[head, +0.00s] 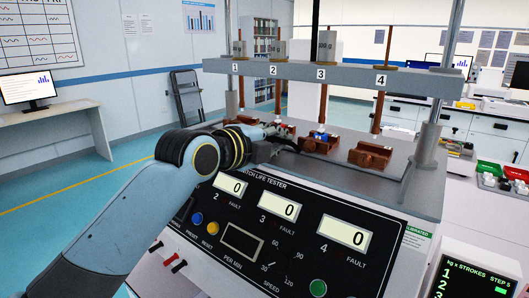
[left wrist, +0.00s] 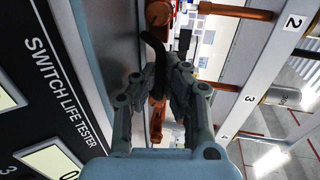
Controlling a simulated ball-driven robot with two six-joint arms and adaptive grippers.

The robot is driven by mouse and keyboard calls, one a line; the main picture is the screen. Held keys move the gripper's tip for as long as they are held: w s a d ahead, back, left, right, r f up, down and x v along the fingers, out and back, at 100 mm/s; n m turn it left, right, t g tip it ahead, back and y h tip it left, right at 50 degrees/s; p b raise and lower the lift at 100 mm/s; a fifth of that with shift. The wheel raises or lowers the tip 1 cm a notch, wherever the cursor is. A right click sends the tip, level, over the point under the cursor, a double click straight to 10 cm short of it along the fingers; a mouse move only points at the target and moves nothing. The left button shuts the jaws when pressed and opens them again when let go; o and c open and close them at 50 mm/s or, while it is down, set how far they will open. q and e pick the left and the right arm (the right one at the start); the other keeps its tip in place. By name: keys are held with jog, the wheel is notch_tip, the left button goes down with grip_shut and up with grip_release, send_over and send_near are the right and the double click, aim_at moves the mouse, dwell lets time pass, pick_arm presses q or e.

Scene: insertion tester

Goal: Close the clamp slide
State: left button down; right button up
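The insertion tester has a row of brown clamp blocks on its grey deck. One (head: 319,143) stands behind the third display and another (head: 370,155) behind the fourth. I cannot tell which part is the clamp slide. My left gripper (head: 287,140) is low over the deck, left of and close to the third-position clamp block. In the left wrist view, its two fingers (left wrist: 168,70) come near each other, with brown clamp parts (left wrist: 157,108) behind them. I cannot tell whether they touch or grip anything. My right gripper is not in view.
A grey crossbar (head: 335,77) numbered 1 to 4 spans above the deck on steel posts (head: 444,85), with brown rods hanging down. The sloped black control panel (head: 262,235) lies in front.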

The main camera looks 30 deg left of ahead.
pick_arm(q)
jog(key=c, duration=1.5)
grip_release()
jog(key=shift+w, duration=0.15)
jog(key=shift+o, duration=0.4)
jog(key=v, duration=0.8)
